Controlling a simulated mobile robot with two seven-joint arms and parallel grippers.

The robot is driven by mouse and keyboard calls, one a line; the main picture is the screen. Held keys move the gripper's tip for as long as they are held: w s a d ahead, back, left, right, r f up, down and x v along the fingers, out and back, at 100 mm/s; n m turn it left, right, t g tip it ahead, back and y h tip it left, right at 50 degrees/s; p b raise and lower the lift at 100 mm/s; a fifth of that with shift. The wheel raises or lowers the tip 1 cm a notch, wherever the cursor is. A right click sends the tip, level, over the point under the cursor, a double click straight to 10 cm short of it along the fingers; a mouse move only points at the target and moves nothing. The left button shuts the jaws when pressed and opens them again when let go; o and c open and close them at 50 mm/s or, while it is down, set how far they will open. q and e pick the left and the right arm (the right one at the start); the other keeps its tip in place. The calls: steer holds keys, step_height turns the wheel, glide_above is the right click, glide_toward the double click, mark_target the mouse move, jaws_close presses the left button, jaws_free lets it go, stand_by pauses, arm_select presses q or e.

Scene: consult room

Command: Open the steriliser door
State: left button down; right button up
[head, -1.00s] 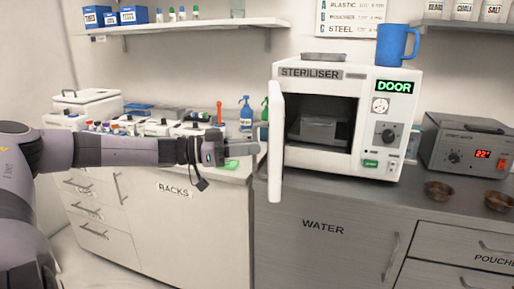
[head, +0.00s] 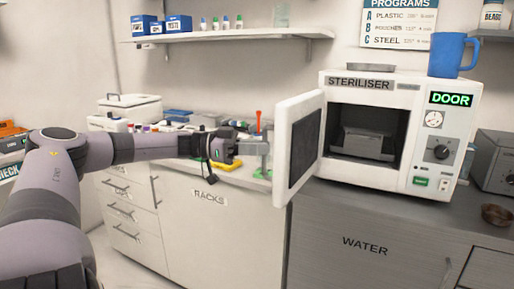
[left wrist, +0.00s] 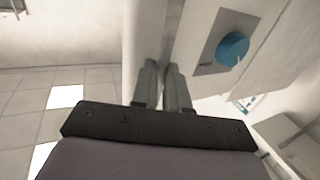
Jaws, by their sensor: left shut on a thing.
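The white steriliser (head: 398,83) stands on the counter at the right, its dark chamber in plain sight. Its door (head: 312,104) is swung open to the left, hinged at the left side of the opening, its dark inner panel partly facing me. My left gripper (head: 266,150) reaches in from the left to the door's outer side, close to its free edge. In the left wrist view its two fingers (left wrist: 163,88) are close together against a white surface, shut on the door's handle; the grip itself is mostly hidden. My right gripper is out of view.
A blue mug (head: 446,55) and a flat grey tray (head: 371,67) sit on top of the steriliser. Racks, bottles and a white box (head: 130,107) crowd the counter at the left. A brown bowl (head: 496,215) sits at the right. A teal knob (left wrist: 233,48) shows in the left wrist view.

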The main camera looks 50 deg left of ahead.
arm_select(q)
steer(key=shift+w+a+r+t, duration=0.2)
steer(key=shift+a+r+t, duration=0.1)
steer(key=shift+a+r, duration=0.3)
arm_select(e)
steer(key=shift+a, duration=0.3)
arm_select(q)
steer(key=c, duration=1.6)
jaws_free()
steer(key=o, duration=0.5)
steer(key=shift+w+f, duration=0.25)
steer(key=shift+w, duration=0.1)
steer(key=shift+c, duration=0.2)
steer(key=shift+d+f, duration=0.15)
steer(key=shift+f, duration=0.05)
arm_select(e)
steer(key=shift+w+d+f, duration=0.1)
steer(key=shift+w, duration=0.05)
arm_select(q)
steer(key=shift+f, duration=0.1)
